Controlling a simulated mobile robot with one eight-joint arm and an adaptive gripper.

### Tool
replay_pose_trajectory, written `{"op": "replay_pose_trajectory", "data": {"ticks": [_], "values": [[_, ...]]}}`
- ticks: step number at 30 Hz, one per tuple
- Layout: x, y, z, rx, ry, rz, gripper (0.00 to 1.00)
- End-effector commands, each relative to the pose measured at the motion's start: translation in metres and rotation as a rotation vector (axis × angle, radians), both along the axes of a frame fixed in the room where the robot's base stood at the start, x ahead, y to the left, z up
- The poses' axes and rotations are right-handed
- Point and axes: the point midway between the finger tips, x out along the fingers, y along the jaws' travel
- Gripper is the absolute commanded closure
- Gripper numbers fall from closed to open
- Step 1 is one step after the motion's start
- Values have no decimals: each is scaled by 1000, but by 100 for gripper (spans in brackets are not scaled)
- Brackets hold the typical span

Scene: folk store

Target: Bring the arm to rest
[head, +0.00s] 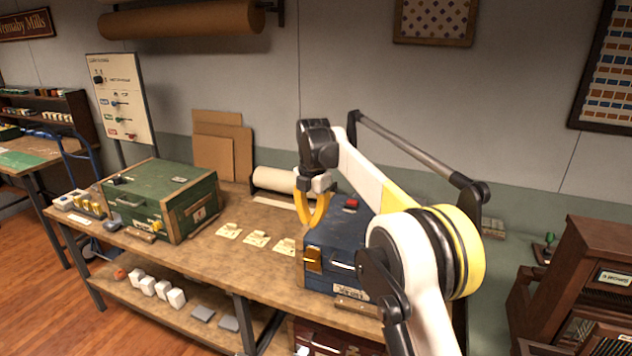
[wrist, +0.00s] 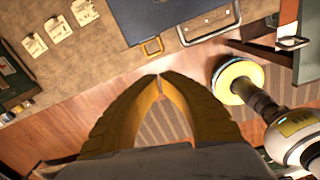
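My arm reaches up from the lower right of the head view and bends down over the workbench (head: 215,255). My gripper (head: 312,222) points downward, just left of and partly in front of the dark blue case (head: 325,240). In the wrist view the yellow fingertips of my gripper (wrist: 159,77) meet, with nothing visible between them. The blue case (wrist: 165,14) shows at the top of that view, apart from the fingertips. A gap between gripper and case is hard to judge in the head view.
A green wooden chest (head: 160,202) stands left on the bench. Several cream tags (head: 256,238) lie between chest and case. A paper roll (head: 275,180) and cardboard sheets (head: 215,158) are behind. A brown cabinet (head: 590,270) stands at the right. Open air surrounds the upper arm.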

Motion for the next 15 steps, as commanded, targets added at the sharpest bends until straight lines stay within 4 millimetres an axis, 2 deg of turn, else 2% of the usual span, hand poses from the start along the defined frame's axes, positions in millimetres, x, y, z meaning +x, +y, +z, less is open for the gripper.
{"op": "replay_pose_trajectory", "data": {"ticks": [3, 7, 12, 15], "values": [[-22, -33, 34, 29, -46, -255, 100], [-57, -69, 65, 81, -99, -568, 100], [-118, -115, 88, 173, -158, -974, 100], [-160, -139, 91, 241, -185, -1209, 100]]}}
